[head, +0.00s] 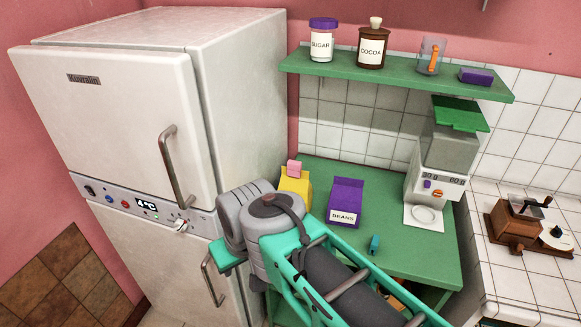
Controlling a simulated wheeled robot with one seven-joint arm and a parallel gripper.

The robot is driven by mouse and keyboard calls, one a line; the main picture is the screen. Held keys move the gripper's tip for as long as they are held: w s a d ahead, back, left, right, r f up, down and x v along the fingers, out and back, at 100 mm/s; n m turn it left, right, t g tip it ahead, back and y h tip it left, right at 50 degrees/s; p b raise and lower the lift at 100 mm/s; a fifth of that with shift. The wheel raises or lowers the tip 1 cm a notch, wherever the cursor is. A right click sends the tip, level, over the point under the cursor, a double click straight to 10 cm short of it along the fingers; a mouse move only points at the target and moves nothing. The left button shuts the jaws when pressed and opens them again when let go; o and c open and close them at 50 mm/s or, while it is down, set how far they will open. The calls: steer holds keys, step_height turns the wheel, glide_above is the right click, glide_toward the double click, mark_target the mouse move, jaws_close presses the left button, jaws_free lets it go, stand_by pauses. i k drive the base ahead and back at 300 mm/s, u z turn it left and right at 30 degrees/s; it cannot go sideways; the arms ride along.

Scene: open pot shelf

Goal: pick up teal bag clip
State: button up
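The teal bag clip (374,244) is a small upright piece on the green lower shelf (420,262), to the right of the purple BEANS bag (346,203) and apart from it. My grey and teal arm reaches across the lower middle of the head view, to the left of and below the clip. The fingers of my gripper cannot be made out; the end of the arm is hidden or out of view. Nothing is seen touching the clip.
A yellow bag with a pink clip (294,168) stands behind my arm. A grinder with a green lid (446,145) stands at the right. The upper shelf (400,77) holds jars, a glass mug and a purple box. A fridge (130,120) is close on the left.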

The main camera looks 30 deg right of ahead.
mark_target(374, 245)
steer(key=z, duration=1.75)
steer(key=k, duration=0.45)
steer(key=z, duration=1.25)
steer(key=i, duration=0.7)
steer(key=u, duration=1.75)
